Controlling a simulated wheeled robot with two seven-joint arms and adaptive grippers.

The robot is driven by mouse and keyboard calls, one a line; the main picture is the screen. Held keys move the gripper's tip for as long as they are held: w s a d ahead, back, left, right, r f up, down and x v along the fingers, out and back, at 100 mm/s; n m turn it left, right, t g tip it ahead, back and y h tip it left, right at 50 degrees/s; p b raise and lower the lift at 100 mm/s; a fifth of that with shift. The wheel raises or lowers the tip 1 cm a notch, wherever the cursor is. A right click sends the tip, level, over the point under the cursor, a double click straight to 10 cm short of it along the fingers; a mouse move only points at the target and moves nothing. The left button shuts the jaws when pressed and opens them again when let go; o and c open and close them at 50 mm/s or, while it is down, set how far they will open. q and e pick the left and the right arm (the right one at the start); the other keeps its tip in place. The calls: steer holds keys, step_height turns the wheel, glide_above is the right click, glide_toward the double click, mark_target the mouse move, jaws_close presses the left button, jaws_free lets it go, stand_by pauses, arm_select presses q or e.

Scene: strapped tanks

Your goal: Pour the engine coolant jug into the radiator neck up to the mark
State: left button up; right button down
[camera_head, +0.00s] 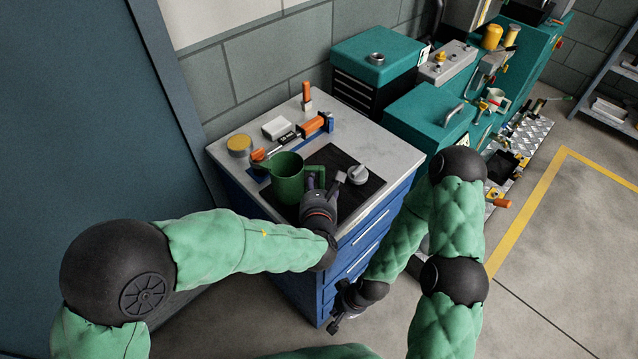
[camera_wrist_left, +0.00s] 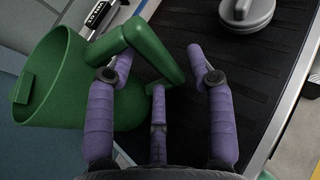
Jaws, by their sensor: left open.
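The green jug (camera_head: 288,178) stands upright on the black mat (camera_head: 335,158) on the workbench, its open mouth up and its handle toward the right. In the left wrist view the jug (camera_wrist_left: 75,75) fills the left side, and its handle (camera_wrist_left: 150,50) reaches between my fingers. My left gripper (camera_head: 322,184) is at the handle. In the wrist view its purple fingers (camera_wrist_left: 160,60) are spread, not closed on it. My right gripper (camera_head: 340,308) hangs low beside the cabinet, its fingers too small to judge. A round silver fitting (camera_head: 376,59) tops the teal box; I cannot tell whether it is the radiator neck.
A grey cap (camera_head: 357,175) lies on the mat right of the jug; it also shows in the wrist view (camera_wrist_left: 246,12). A yellow-topped tin (camera_head: 239,145), a white box (camera_head: 277,127) and orange-handled tools (camera_head: 312,126) lie behind. Teal machinery (camera_head: 428,118) stands right of the bench.

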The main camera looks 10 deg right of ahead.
arm_select(q)
steer(key=v, duration=1.1)
steer(key=shift+s+r, duration=0.2)
steer(key=shift+s, duration=0.05)
